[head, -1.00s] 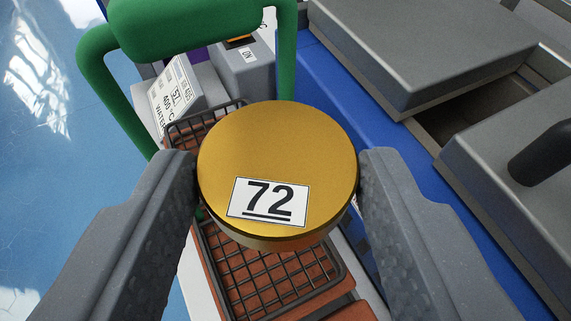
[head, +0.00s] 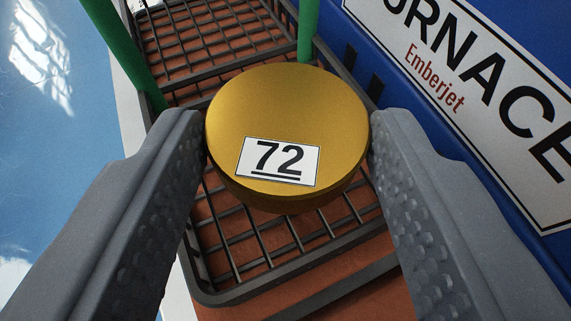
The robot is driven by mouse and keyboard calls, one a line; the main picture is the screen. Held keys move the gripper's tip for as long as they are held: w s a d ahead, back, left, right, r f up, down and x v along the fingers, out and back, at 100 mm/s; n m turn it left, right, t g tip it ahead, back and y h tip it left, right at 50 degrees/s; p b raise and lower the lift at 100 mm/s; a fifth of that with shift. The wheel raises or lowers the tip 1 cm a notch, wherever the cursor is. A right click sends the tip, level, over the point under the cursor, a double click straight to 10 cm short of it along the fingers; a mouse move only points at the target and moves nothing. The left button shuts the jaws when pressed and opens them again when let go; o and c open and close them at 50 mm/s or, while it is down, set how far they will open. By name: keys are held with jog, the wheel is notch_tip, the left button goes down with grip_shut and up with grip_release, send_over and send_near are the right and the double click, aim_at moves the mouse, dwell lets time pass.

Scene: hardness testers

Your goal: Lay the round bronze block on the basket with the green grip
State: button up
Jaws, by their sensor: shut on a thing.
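The round bronze block (head: 290,105) is gold-coloured, with a white label reading 72. My gripper (head: 288,122) is shut on it, one grey finger at each side, and holds it level in the middle of the head view. The basket (head: 260,285) is a dark wire mesh tray under and around the block in the picture. Parts of its green grip (head: 308,30) show at the top, one post on each side. The block hides the basket's middle. I cannot tell whether the block touches the mesh or how large the gap is.
Orange-brown brick (head: 365,295) lies under the basket. A blue furnace (head: 415,135) with a white sign (head: 480,85) reading "Emberjet" stands close on the right. Blue floor (head: 60,150) is open on the left.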

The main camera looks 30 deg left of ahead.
jog(key=shift+f, duration=0.35)
jog(key=o, duration=1.2)
